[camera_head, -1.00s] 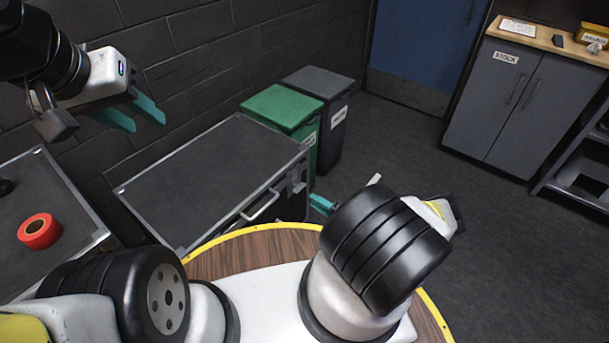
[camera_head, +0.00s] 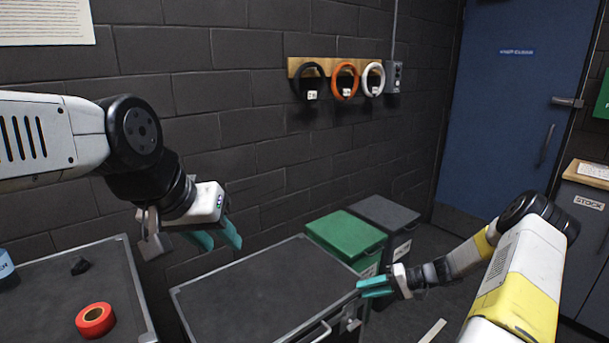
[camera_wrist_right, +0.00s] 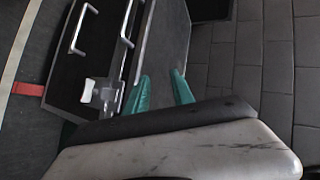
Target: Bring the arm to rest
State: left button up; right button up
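My left gripper (camera_head: 216,238) is in the head view at left centre, in the air in front of the block wall and above the left part of the dark case. Its two teal fingers point down and right, stand apart and hold nothing. My right gripper (camera_head: 375,287) is at the lower right, by the right edge of the case and in front of the bins. In the right wrist view its teal fingers (camera_wrist_right: 160,92) are spread with nothing between them.
A dark case (camera_head: 260,290) with a metal rim stands ahead. A red tape roll (camera_head: 96,320) lies on a dark top (camera_head: 60,290) at left. A green bin (camera_head: 345,238) and grey bin (camera_head: 388,222) stand behind the case. Coloured rings (camera_head: 345,82) hang on the wall.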

jog(key=s+a+r+n+h, duration=0.1)
jog(key=s+a+r+h, duration=0.15)
jog(key=r, duration=0.65)
jog(key=s+a+r+n+g+h, duration=0.1)
jog(key=s+r+h, duration=0.25)
jog(key=r, duration=0.55)
jog(key=s+a+r+n+h, duration=0.15)
jog(key=s+r, duration=0.25)
jog(key=r, duration=0.5)
jog(key=s+r+t+h, duration=0.1)
jog(key=s+r+t, duration=0.1)
jog(key=s+r, duration=0.4)
jog(key=s+r+m+t+h, duration=0.1)
jog(key=s+r, duration=0.4)
jog(key=s, duration=0.7)
jog(key=shift+a+r+t+h, duration=0.35)
jog(key=shift+a+t+h, duration=0.1)
jog(key=shift+t, duration=0.35)
jog(key=shift+s+m, duration=0.1)
jog(key=shift+m, duration=0.15)
